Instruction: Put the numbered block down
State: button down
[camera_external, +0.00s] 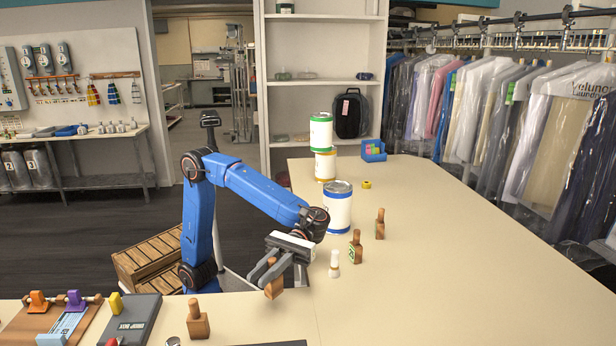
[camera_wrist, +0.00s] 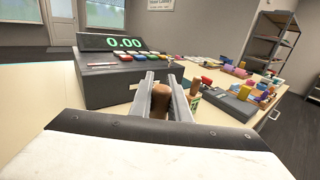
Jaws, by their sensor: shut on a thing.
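My gripper (camera_external: 263,280) is shut on a brown wooden block (camera_external: 274,289) near the table's front edge. The block hangs below and between the fingers in the outside view; I cannot tell whether its base touches the table. In the wrist view the fingers (camera_wrist: 160,82) point ahead, with the block's rounded brown top (camera_wrist: 160,101) between them. No number shows on the part I can see; its lower part is hidden.
Similar wooden pieces stand on the table (camera_external: 430,225): one (camera_external: 198,321) at front left, a labelled one (camera_external: 355,247) and another (camera_external: 380,224) to the right. A white piece (camera_external: 334,264) and a blue-banded can (camera_external: 337,208) stand nearby.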

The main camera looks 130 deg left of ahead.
jog(key=shift+f, duration=1.9)
jog(key=shift+f, duration=0.15)
jog(key=c, duration=1.7)
grip_release()
jog(key=shift+o, duration=0.2)
jog(key=shift+a, duration=0.2)
jog(key=shift+s+a, duration=0.2)
jog(key=shift+a, duration=0.95)
jog(key=shift+s+a, duration=0.2)
jog(key=shift+a, duration=1)
jog(key=shift+s+a, duration=0.2)
jog(key=shift+a, duration=0.95)
jog(key=shift+r, duration=0.2)
